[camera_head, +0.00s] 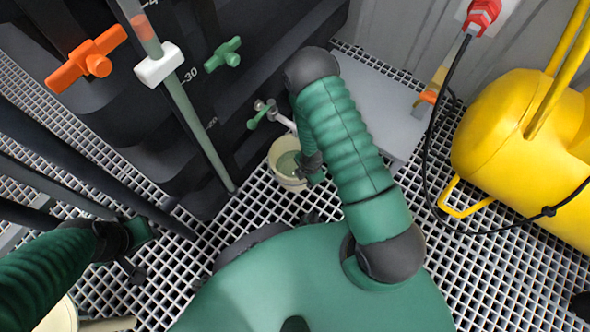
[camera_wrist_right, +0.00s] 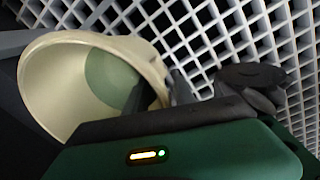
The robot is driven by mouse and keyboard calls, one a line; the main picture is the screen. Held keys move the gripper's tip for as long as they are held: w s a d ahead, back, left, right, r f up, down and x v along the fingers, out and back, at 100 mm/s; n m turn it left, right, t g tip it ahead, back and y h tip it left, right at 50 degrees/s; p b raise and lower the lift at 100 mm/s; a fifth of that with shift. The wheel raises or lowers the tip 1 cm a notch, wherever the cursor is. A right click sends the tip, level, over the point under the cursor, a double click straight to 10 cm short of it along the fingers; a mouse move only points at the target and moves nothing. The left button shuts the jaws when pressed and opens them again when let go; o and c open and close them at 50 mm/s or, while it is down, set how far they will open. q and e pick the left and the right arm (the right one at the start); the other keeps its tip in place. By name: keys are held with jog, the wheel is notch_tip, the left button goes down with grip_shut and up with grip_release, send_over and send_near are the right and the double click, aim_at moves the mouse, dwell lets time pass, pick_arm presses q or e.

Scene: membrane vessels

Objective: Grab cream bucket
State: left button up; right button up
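A cream bucket (camera_head: 275,160) stands on the white grating below the valve on the dark tank, with something green showing inside it. My right gripper (camera_head: 308,167) is at its right rim. In the right wrist view the cream bucket (camera_wrist_right: 48,85) appears tilted, with one dark finger inside the rim and dark gripper parts just outside it. Whether the fingers press on the wall is hidden. My left gripper (camera_head: 136,262) is at the left over the grating, away from this bucket; its finger opening is unclear. Part of another cream container (camera_head: 60,318) shows at the bottom left.
The dark tank (camera_head: 110,110) with orange handle (camera_head: 88,62) and green handle (camera_head: 222,52) rises behind the bucket. A grey plate (camera_head: 385,105) lies right of my right arm. A yellow tank (camera_head: 510,130) and black cable (camera_head: 427,165) are at the right.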

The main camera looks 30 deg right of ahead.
jog(key=shift+r, duration=0.1)
grip_shut()
jog(key=shift+w, duration=0.1)
dwell(1.1)
